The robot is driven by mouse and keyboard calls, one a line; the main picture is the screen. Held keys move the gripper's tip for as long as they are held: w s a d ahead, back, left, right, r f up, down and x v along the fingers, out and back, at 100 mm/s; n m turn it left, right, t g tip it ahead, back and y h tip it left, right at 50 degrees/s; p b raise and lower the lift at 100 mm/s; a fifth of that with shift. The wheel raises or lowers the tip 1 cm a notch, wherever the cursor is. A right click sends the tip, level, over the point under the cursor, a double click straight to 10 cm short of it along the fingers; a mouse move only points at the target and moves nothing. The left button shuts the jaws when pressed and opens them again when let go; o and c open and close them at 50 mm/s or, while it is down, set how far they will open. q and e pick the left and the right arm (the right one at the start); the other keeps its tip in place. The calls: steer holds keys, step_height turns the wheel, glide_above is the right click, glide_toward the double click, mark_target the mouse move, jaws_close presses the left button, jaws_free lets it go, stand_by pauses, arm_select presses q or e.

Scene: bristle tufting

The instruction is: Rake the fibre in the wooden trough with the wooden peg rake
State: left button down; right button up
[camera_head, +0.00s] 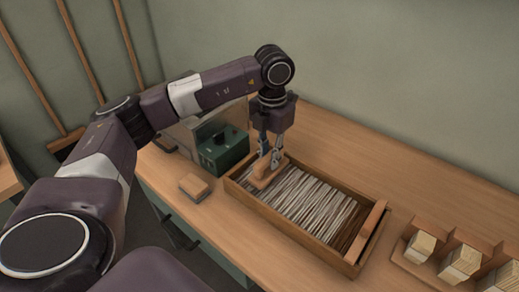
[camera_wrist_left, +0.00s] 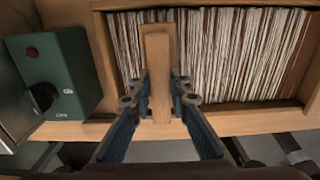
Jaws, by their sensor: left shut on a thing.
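The wooden trough (camera_head: 297,243) lies on the bench and holds pale and brown fibre (camera_head: 310,197) in long strands. The trough's rim also shows in the left wrist view (camera_wrist_left: 104,62). My left gripper (camera_head: 267,162) is shut on the wooden peg rake (camera_head: 264,178), at the trough's far left end. In the left wrist view the rake (camera_wrist_left: 158,75) stands between the two fingers (camera_wrist_left: 159,92) with its top over the fibre (camera_wrist_left: 245,50). The rake's pegs are hidden, so I cannot tell whether they touch the fibre. My right gripper is not in view.
A dark green box (camera_head: 222,150) with a red button stands close to the trough's left end. Wooden holders with pale bundles (camera_head: 461,262) stand at the right. The bench behind the trough is clear.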

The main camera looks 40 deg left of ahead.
arm_select(q)
steer(key=s+d, duration=0.2)
steer(key=d, duration=2.3)
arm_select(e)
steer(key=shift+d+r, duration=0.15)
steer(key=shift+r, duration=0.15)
arm_select(q)
steer(key=shift+a, duration=0.2)
steer(key=a, duration=0.3)
steer(key=shift+w+a, duration=0.15)
steer(key=shift+w, duration=0.05)
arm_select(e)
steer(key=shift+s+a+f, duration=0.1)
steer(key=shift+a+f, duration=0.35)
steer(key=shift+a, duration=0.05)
